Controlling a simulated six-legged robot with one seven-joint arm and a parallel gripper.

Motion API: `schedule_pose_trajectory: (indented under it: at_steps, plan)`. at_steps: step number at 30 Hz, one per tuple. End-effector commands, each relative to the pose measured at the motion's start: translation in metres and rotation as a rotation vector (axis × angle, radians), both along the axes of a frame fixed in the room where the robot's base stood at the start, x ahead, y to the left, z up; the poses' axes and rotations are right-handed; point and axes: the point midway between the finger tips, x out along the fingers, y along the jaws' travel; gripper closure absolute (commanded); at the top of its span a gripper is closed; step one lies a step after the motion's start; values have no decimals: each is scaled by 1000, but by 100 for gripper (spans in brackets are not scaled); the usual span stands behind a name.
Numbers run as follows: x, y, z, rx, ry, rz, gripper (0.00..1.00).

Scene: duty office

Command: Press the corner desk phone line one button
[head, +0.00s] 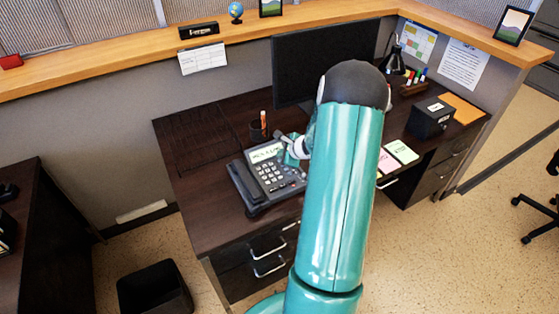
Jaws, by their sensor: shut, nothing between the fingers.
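The corner desk phone (268,176) sits on the dark desk, left of my teal arm. Its handset (244,188) lies along its left side, and its pale green screen (266,153) is lit at the top. A keypad shows in the middle of its face. The small buttons near its right side are partly covered, and I cannot tell which is line one. My gripper (287,141) is shut and empty, at the phone's upper right, over or close beside the screen. I cannot tell whether it touches the phone. My arm hides the desk to the right of the phone.
A dark cup with an orange pen (259,128) stands just behind the phone. A large monitor (325,62) stands behind my arm. Sticky notes (402,152) and a black box (430,118) lie to the right. The desk left of the phone (190,170) is clear.

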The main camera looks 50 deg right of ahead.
Motion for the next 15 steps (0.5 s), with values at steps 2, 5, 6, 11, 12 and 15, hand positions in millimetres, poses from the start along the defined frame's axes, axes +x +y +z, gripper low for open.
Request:
schedule_pose_trajectory:
  at_steps: [2,5,6,11,12,15]
  plan:
    - [0,0,-3,0,1,1,100]
    - [0,0,-6,1,1,1,100]
    - [0,0,-7,1,1,1,100]
    - [0,0,-7,0,0,0,100]
    - [0,0,-7,0,0,0,100]
    - [0,0,-7,0,0,0,100]
